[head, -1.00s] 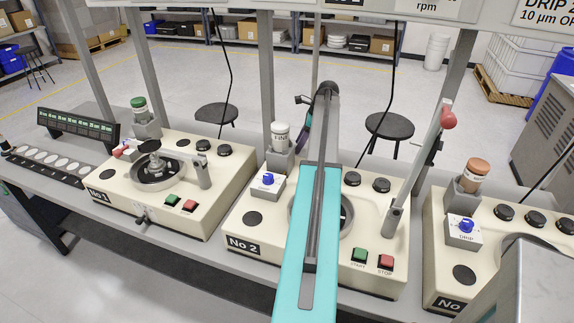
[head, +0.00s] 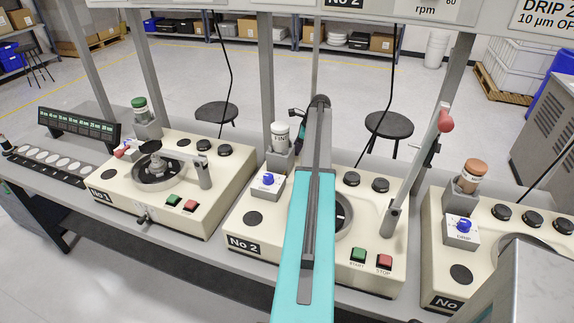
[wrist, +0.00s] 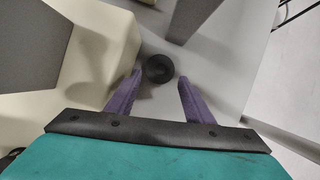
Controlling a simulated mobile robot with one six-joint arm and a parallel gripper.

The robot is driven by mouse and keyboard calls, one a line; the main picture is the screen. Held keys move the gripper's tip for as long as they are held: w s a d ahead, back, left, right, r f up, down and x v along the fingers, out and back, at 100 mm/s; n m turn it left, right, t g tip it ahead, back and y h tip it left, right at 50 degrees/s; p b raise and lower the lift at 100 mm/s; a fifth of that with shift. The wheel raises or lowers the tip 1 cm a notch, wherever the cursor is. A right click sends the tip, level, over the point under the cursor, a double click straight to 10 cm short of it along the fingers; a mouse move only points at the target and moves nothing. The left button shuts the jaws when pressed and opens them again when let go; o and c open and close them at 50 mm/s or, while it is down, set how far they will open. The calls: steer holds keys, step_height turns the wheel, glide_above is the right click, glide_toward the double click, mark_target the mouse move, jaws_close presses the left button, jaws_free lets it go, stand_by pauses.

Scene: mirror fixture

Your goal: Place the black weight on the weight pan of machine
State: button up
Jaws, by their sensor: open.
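My gripper (wrist: 160,77) shows in the wrist view with its two purple fingers apart. A round black object (wrist: 159,69), which looks like the black weight, lies between or just beyond the fingertips; contact cannot be told. It appears over a grey surface beside a beige machine body. In the head view my arm reaches across machine No 2 (head: 253,218) toward its back edge, and the fingers are hidden. The arm covers part of that machine's round plate (head: 343,215). I cannot make out a weight pan for certain.
A white-capped bottle (head: 280,134) stands in a holder close left of my arm's far end. A tilted lever with a red knob (head: 446,124) rises on the right. Machine No 1 (head: 125,205) stands left, another machine right. A grey post stands behind the bottle.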

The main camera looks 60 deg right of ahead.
steer(key=shift+w+a+f+p, duration=0.25)
steer(key=shift+w+f+p, duration=0.2)
steer(key=shift+f, duration=0.15)
steer(key=shift+p+x, duration=0.4)
steer(key=shift+x, duration=1.1)
steer(key=shift+s, duration=0.1)
steer(key=c, duration=1.1)
steer(key=shift+c, duration=0.2)
steer(key=shift+r, duration=0.1)
step_height(320, 180, up, 18)
steer(key=b, duration=0.4)
steer(key=shift+b, duration=0.35)
